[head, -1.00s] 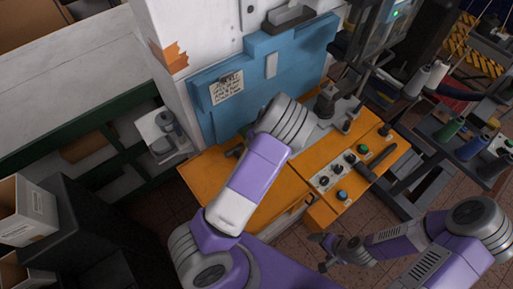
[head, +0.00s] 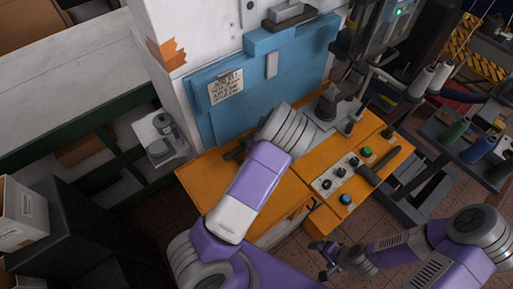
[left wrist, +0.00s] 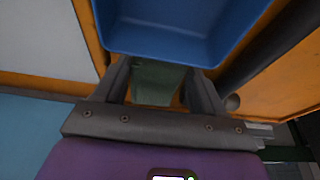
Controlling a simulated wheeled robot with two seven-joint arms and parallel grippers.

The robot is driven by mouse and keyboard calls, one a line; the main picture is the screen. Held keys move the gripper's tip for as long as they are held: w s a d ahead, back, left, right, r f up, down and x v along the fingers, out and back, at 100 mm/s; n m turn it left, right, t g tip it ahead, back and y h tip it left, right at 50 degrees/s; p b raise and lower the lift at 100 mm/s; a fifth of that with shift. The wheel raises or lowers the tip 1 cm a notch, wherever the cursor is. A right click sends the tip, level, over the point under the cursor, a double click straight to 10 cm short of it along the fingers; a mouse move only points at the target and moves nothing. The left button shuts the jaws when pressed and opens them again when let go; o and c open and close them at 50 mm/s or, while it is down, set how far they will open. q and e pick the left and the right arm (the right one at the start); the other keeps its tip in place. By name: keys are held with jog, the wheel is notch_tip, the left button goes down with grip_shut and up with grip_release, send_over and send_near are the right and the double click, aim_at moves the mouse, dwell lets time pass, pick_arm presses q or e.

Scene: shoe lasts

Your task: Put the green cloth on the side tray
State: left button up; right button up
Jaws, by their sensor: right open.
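A dull green patch (left wrist: 157,82), which looks like the green cloth, lies between the two fingers of my left gripper (left wrist: 158,88) in the left wrist view. The fingers stand apart, and I cannot tell whether they touch it. A blue bin (left wrist: 185,48) is just beyond the fingertips. In the head view my left arm covers the middle of the orange bench, and the cloth cannot be made out. A small pale tray (head: 150,128) with a bottle and a roll-like item juts from the machine's left side. My right gripper (head: 324,258) is open and empty in front of the bench.
The orange bench (head: 196,178) carries a button panel (head: 338,174) and a dark bar at the right. A blue panel (head: 205,118) with a note stands behind it. Thread spools stand on a rack (head: 480,150) at the right. Dark boxes (head: 85,215) fill the lower left.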

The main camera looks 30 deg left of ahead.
pick_arm(q)
jog(key=o, duration=0.3)
jog(key=shift+r, duration=0.1)
jog(key=shift+r, duration=0.3)
jog(key=p+v, duration=0.2)
jog(key=v, duration=0.9)
jog(key=shift+r, duration=0.3)
jog(key=shift+s+d, duration=0.1)
